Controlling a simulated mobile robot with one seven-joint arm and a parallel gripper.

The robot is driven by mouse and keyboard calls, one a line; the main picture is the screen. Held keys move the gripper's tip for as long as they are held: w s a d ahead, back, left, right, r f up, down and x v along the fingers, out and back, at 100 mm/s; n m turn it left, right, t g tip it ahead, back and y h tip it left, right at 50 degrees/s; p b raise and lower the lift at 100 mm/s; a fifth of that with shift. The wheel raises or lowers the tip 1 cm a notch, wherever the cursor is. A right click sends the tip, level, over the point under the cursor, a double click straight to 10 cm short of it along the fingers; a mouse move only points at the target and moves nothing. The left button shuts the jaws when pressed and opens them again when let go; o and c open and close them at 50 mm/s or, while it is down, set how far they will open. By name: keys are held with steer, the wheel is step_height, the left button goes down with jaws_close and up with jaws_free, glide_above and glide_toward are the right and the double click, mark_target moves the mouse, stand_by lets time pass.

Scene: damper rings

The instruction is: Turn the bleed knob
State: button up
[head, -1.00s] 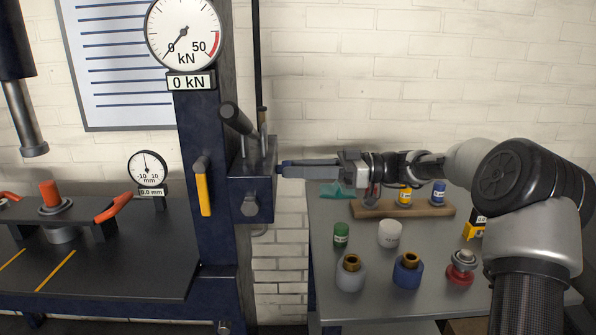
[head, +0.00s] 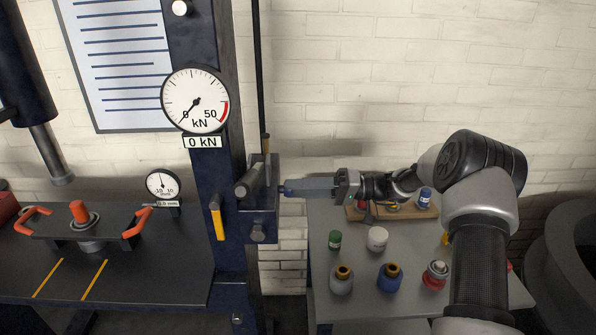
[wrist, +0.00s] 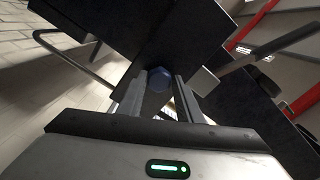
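The bleed knob (wrist: 158,78) is a dark blue faceted knob on the side of the dark pump block (head: 259,224). In the wrist view it sits between the ends of my two fingers, with a thin gap showing on its right; contact on the left is unclear. In the head view my gripper (head: 310,187) reaches in level from the right, its tips at the block's right side. The fingers are apart and look open around the knob (head: 287,189), which the head view shows only as a small blue end.
The press gauge (head: 195,101) and its display read 0 kN. A yellow-handled lever (head: 218,222) and a grey handle (head: 247,180) are near the block. Below my arm, a side table (head: 360,300) holds several small containers and a wooden rack (head: 365,212).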

steer(key=o, duration=0.3)
steer(key=shift+f, duration=0.1)
steer(key=shift+d, duration=0.1)
steer(key=shift+d+b, duration=0.45)
steer(key=shift+d, duration=0.45)
steer(key=d+b, duration=0.2)
steer(key=d, duration=0.4)
stand_by(0.3)
